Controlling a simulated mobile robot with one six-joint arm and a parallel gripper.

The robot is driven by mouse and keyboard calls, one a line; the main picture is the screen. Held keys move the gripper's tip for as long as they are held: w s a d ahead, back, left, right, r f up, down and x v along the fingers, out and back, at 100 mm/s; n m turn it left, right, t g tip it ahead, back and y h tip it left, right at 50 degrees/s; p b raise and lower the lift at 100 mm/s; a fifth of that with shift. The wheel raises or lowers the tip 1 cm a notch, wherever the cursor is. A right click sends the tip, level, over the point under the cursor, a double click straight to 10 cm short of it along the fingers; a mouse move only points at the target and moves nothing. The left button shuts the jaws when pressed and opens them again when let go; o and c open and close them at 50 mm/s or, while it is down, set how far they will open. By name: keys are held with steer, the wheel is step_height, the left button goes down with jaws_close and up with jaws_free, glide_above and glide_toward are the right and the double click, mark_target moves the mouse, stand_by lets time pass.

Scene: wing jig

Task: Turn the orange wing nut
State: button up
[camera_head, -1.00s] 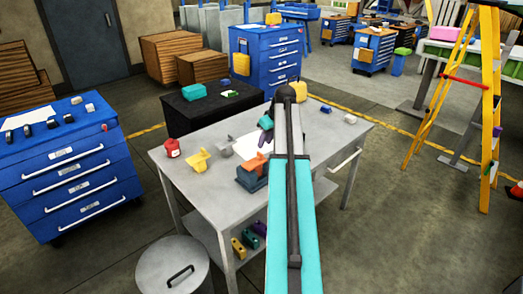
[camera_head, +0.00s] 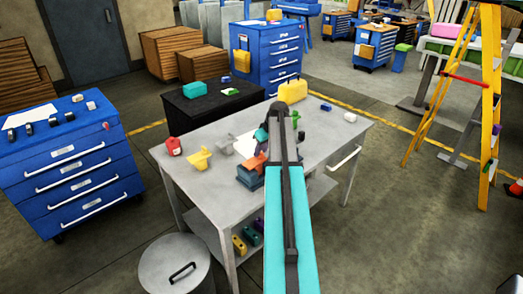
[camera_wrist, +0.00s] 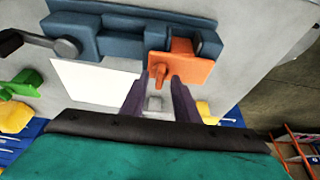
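The orange wing nut (camera_wrist: 180,62) is a flat orange piece with a raised tab, mounted on a dark blue jig (camera_wrist: 120,38) in the wrist view. In the head view the orange piece (camera_head: 250,168) sits on the blue block (camera_head: 245,181), beside my arm. In the head view my arm hides most of the gripper.
A white sheet (camera_wrist: 95,80) lies beside the jig. On the grey table (camera_head: 210,200) stand a red can (camera_head: 174,147), a yellow piece (camera_head: 200,160) and a grey piece (camera_head: 220,145). A grey bin (camera_head: 160,270) stands by the near left leg.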

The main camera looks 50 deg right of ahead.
jaws_close()
steer(key=shift+a+m+b, duration=0.1)
steer(key=shift+m+b, duration=0.25)
steer(key=shift+m, duration=0.25)
steer(key=shift+m+h+b, duration=0.45)
steer(key=shift+m+h, duration=0.05)
steer(key=shift+m, duration=0.3)
steer(key=m, duration=0.2)
steer(key=m+g+h+b, duration=0.1)
steer(key=m, duration=0.1)
steer(key=shift+w+a+h, duration=0.1)
steer(key=shift+a+h, duration=0.05)
steer(key=shift+h, duration=0.15)
steer(key=m, duration=0.2)
steer(key=m+g+h+b, duration=0.1)
steer(key=m, duration=0.1)
steer(key=m+g+b, duration=0.1)
steer(key=m, duration=0.1)
steer(key=shift+w, duration=0.25)
steer(key=m+g+b, duration=0.1)
steer(key=m, duration=0.4)
steer(key=shift+w+a+g+b, duration=0.1)
steer(key=shift+g+b, duration=0.3)
steer(key=shift+h, duration=0.3)
